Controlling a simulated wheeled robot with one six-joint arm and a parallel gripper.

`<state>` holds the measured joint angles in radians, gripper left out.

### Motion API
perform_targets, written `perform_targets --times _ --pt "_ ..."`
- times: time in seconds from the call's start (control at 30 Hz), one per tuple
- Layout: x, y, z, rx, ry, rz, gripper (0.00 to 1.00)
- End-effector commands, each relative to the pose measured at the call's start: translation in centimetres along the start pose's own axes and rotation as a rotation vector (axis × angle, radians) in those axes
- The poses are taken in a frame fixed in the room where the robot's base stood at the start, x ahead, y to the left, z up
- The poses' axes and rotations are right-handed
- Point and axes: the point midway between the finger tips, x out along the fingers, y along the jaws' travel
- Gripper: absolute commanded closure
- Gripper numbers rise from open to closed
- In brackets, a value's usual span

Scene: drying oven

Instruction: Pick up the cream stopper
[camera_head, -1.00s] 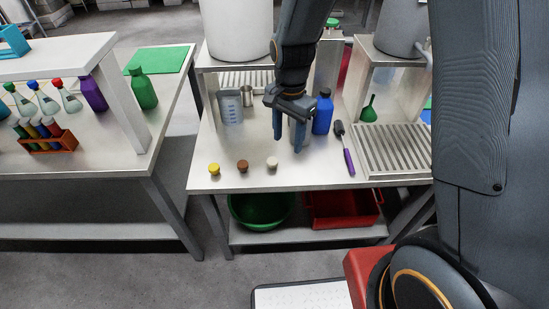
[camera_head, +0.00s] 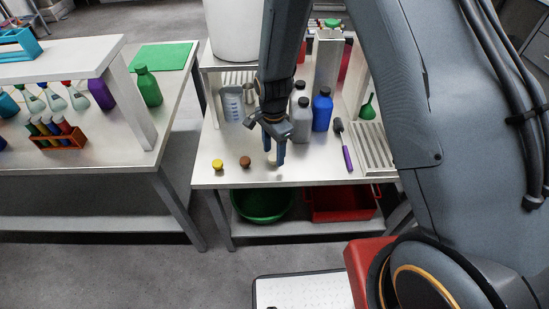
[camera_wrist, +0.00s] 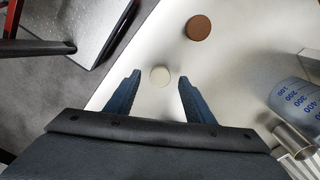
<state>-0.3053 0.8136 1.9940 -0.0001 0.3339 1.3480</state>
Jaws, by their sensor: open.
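The cream stopper (camera_wrist: 160,76) stands on the metal table near its front edge. In the wrist view it lies between and a little beyond the tips of my open gripper (camera_wrist: 157,80), with clear space on both sides. In the head view my gripper (camera_head: 274,158) points down over the stopper (camera_head: 272,158), which is mostly hidden by the fingers. The gripper is empty. I cannot tell the exact height of the fingertips above the table.
A brown stopper (camera_head: 245,162) and a yellow stopper (camera_head: 217,165) stand in a row to the left. A grey bottle (camera_head: 301,122), blue bottle (camera_head: 322,110), beaker (camera_head: 232,104) and purple-handled brush (camera_head: 346,150) are around. The table's front edge is close.

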Motion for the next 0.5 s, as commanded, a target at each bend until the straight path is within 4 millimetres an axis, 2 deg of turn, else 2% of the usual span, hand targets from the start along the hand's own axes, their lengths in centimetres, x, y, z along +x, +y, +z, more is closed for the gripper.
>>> perform_targets --times 0.17,0.4,0.5 --pt "1.19 0.02 -0.01 0.0 0.0 0.0 0.51" --pt "1.3 -0.01 -0.01 -0.001 0.0 0.0 0.51" --pt "1.29 0.0 -0.01 -0.001 0.0 0.0 0.67"
